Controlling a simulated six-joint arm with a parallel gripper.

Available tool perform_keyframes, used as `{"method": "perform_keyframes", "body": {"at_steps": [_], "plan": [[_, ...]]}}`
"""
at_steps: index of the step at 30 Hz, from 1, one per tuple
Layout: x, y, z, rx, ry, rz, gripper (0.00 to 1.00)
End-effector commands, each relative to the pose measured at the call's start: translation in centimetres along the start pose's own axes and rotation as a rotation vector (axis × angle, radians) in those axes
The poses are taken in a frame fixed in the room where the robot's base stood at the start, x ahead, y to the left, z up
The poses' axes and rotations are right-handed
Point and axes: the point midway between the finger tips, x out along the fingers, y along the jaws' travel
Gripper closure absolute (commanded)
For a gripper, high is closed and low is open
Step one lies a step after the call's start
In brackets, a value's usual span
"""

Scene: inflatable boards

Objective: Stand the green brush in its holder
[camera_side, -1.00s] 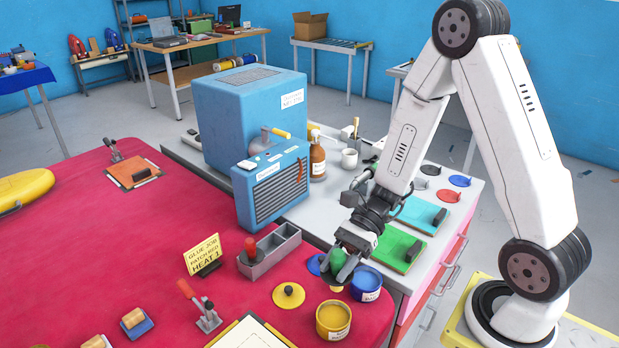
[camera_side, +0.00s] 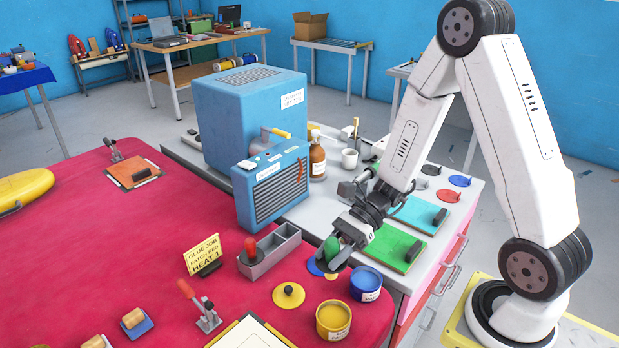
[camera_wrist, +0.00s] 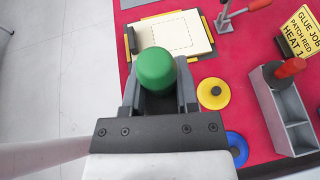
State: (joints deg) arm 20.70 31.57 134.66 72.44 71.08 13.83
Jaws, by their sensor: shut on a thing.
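The green brush (camera_side: 332,245) is held in my gripper (camera_side: 335,258), handle up and roughly upright. Its green handle end (camera_wrist: 156,68) fills the space between the fingers in the wrist view, and the fingers hide most of the rest. A little yellowish bristle shows below the fingers in the side view. The grey holder (camera_side: 262,268) stands on the red table to the left of my gripper; it also shows at the right of the wrist view (camera_wrist: 272,112). A red-handled brush (camera_side: 250,247) stands in its left part. Its other part looks empty.
An open yellow pot (camera_side: 333,322) and blue pot (camera_side: 366,285) stand near my gripper. A yellow lid (camera_side: 288,295) and blue lid (camera_side: 316,268) lie on the table. A yellow sign (camera_side: 203,256) and blue heater panel (camera_side: 272,188) stand close to the holder.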

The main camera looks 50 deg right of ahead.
Motion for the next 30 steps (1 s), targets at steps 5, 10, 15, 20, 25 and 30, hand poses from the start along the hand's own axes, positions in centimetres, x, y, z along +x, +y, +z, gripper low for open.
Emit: {"method": "perform_keyframes", "body": {"at_steps": [5, 10, 15, 20, 25, 30], "plan": [[-2.1, -3.5, -0.7, 0.07, -0.001, -0.185, 1.0], [-4.7, -6.8, -1.5, 0.144, -0.009, -0.372, 1.0], [-7.1, -9.0, -2.2, 0.201, -0.019, -0.511, 1.0], [-8.2, -9.9, -2.5, 0.227, -0.023, -0.572, 1.0], [-8.3, -10.1, -2.6, 0.231, -0.024, -0.581, 1.0], [-8.1, -10.8, -2.8, 0.229, -0.024, -0.578, 1.0]]}}
